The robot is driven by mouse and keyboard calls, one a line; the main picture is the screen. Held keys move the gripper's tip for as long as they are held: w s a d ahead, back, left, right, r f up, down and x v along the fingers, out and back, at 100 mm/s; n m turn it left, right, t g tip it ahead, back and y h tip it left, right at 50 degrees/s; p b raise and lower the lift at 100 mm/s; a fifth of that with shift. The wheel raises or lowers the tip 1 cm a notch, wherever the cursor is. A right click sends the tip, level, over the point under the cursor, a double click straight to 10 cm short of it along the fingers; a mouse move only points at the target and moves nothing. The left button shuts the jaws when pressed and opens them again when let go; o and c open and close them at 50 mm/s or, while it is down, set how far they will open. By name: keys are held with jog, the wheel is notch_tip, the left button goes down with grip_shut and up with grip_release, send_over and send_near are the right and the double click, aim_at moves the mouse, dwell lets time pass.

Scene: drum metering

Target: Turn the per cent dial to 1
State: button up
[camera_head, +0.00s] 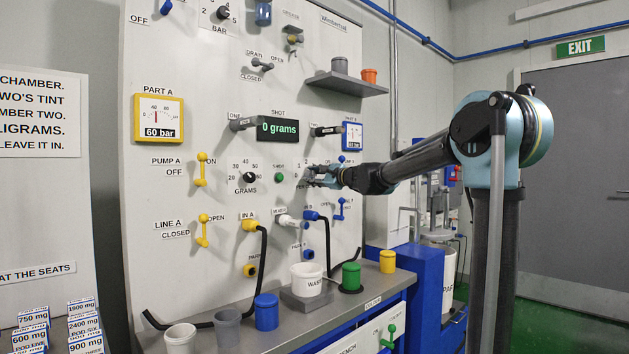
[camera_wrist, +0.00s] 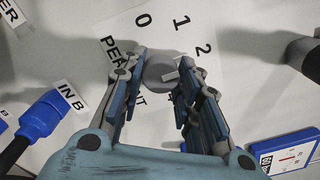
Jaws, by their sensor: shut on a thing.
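The per cent dial (camera_wrist: 158,68) is a round grey knob on the white panel, between my fingertips in the wrist view. The numbers 0, 1 and 2 show around its upper and right side, and part of the PER CENT label shows at left. A short white mark on the knob points right in this view; a finger partly covers it, so its exact reading is unclear. My gripper (camera_wrist: 163,64) has a finger on each side of the knob and is shut on it. In the head view my gripper (camera_head: 316,176) hides most of the dial.
The grams dial (camera_head: 249,177) and green shot button (camera_head: 279,177) are left of my gripper. The blue IN B fitting (camera_head: 311,216) with its black hose is just below. The display (camera_head: 278,129) above reads 0 grams. Cups stand on the ledge below.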

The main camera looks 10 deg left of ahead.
jog(key=shift+n, duration=0.3)
jog(key=n, duration=0.3)
jog(key=shift+n, duration=0.3)
jog(key=shift+s+n, duration=0.1)
jog(key=shift+n, duration=2.1)
jog(key=shift+f, duration=0.1)
jog(key=o, duration=1.1)
jog(key=shift+c, duration=0.2)
